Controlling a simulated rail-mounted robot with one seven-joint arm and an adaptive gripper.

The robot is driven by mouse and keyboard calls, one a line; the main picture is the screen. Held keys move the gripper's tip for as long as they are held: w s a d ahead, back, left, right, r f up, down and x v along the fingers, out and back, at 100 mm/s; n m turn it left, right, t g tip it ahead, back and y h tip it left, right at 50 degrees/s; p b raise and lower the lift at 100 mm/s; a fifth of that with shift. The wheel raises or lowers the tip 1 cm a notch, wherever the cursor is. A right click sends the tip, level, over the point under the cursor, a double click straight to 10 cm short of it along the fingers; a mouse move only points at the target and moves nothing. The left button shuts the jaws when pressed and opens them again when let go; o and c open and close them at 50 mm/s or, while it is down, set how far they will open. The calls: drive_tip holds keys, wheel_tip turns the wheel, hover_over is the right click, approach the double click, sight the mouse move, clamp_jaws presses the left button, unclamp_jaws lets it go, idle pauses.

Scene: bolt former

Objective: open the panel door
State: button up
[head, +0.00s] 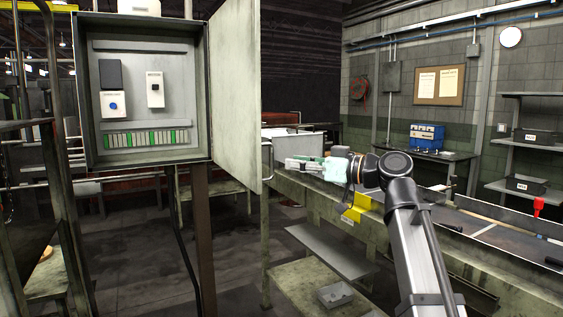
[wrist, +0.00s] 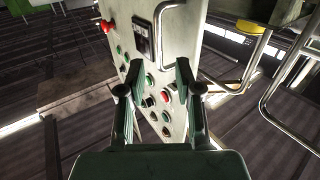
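The electrical panel (head: 202,90) stands at the left of the head view on a rusty post. Its panel door (head: 237,95) is swung wide open to the right, and its inside shows. Inside are a breaker row (head: 146,138), a box with a blue button (head: 113,105) and a switch (head: 155,90). My gripper (head: 290,163) is to the right of the door's lower edge, apparently apart from it. In the wrist view my gripper (wrist: 157,68) has its two fingers spread with nothing gripped between them. The panel door cannot be made out for certain there.
A pale control box (wrist: 180,35) with several buttons and a metal handle lies beyond my fingers in the wrist view. A long workbench (head: 325,203) runs under my arm. A yellow bracket (head: 356,207) sits on its side. The floor (head: 235,265) before the panel looks clear.

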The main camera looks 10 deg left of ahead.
drive_tip(key=shift+v, duration=2.2)
